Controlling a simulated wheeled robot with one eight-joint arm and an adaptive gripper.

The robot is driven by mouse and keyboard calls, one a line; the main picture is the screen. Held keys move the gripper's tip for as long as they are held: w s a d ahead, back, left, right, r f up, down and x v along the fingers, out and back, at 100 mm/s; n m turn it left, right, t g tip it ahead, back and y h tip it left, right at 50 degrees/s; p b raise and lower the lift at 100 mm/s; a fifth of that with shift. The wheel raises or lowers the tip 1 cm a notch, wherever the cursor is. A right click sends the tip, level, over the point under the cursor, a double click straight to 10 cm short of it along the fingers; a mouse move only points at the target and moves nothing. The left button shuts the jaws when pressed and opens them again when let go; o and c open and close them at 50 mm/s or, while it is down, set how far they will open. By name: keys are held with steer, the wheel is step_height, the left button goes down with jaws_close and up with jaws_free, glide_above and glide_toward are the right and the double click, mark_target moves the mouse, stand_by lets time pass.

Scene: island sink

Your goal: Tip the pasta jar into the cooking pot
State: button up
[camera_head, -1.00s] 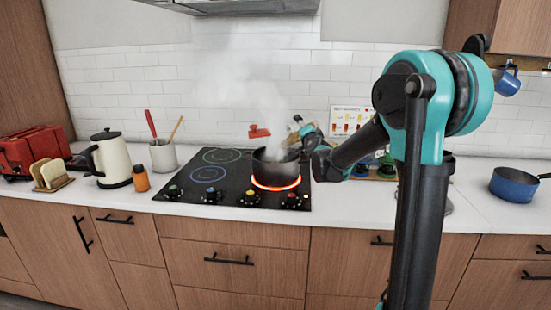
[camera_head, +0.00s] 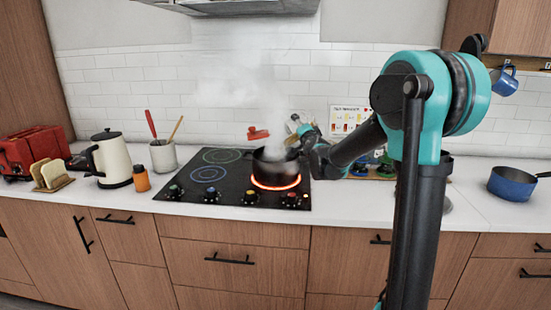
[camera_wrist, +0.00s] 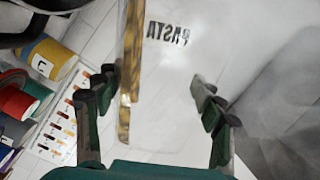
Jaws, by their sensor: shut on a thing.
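The dark cooking pot (camera_head: 275,163) stands on the glowing red front right ring of the hob, with steam rising from it. My gripper (camera_head: 296,138) is beside the pot's right rim, at about rim height or a little above. In the wrist view my gripper (camera_wrist: 157,97) has its fingers on either side of the clear pasta jar (camera_wrist: 167,33), shut on it. Yellow pasta strands (camera_wrist: 128,65) lie along one side inside. The jar is hard to make out in the head view, and its mouth and the pot's inside cannot be seen.
A small red thing (camera_head: 258,133) shows above the pot; I cannot tell what it is. Colour-banded containers (camera_wrist: 42,60) and a printed card (camera_wrist: 55,135) are close by. A kettle (camera_head: 111,162) and utensil crock (camera_head: 163,156) stand left, a blue pan (camera_head: 513,184) right.

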steer(key=shift+s+a+r+n, duration=0.2)
steer(key=shift+a+r+n, duration=0.4)
steer(key=shift+a+n, duration=0.35)
stand_by(1.3)
